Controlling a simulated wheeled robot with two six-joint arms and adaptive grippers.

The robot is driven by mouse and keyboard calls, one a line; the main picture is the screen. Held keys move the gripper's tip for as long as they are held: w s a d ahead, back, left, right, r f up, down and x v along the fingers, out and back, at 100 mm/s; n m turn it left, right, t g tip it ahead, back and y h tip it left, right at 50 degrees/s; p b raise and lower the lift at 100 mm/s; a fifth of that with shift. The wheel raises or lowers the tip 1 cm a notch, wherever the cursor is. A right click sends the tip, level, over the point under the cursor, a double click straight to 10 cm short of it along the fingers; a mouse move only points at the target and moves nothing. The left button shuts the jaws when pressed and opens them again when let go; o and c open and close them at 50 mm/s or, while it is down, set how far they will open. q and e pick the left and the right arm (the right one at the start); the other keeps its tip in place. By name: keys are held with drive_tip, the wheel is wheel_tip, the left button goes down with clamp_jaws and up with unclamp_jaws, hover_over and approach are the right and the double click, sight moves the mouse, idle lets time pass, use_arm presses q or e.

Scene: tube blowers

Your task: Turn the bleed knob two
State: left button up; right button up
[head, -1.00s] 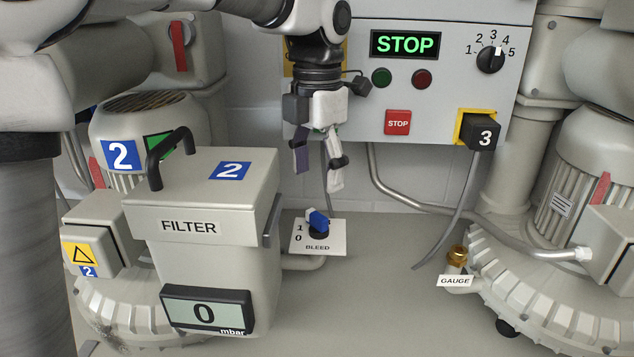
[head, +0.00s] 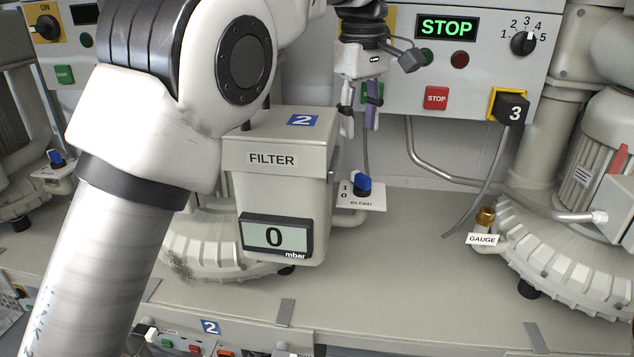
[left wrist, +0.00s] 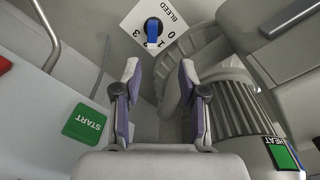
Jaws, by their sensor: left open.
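The bleed knob of blower two is a blue handle (head: 362,183) on a white BLEED plate (head: 372,203), beside the filter box (head: 285,180) marked 2. My left gripper (head: 358,127) hangs above the knob in the head view, fingers apart and pointing down. In the left wrist view the blue knob (left wrist: 153,32) lies beyond the two open fingertips (left wrist: 159,72), roughly between them sideways. Nothing is between the fingers, and they are apart from the knob. My right gripper is not in view.
The filter box, its display (head: 275,237) reading 0 mbar, stands close left of the knob. A control panel (head: 400,90) showing STOP is behind the gripper. A brass gauge fitting (head: 485,217) is to the right. Another blue knob (head: 56,158) is at far left.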

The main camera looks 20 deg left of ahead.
use_arm(q)
hover_over(361, 174)
drive_tip(key=shift+g, duration=0.4)
drive_tip(key=f, duration=0.5)
drive_tip(key=shift+w+d+f, duration=0.15)
drive_tip(key=shift+w+f, duration=0.05)
drive_tip(key=shift+w, duration=0.2)
drive_tip(key=f, duration=0.1)
drive_tip(key=s+f, duration=0.1)
drive_tip(key=f, duration=0.1)
drive_tip(key=f+p, duration=0.1)
drive_tip(key=shift+s+f, duration=0.3)
drive_tip(key=shift+s, duration=0.05)
drive_tip(key=shift+w+f, duration=0.1)
drive_tip(key=shift+f, duration=0.2)
drive_tip(key=shift+w+f, duration=0.2)
drive_tip(key=shift+w, duration=0.2)
drive_tip(key=c, duration=0.4)
drive_tip(key=shift+s+r, duration=0.1)
clamp_jaws()
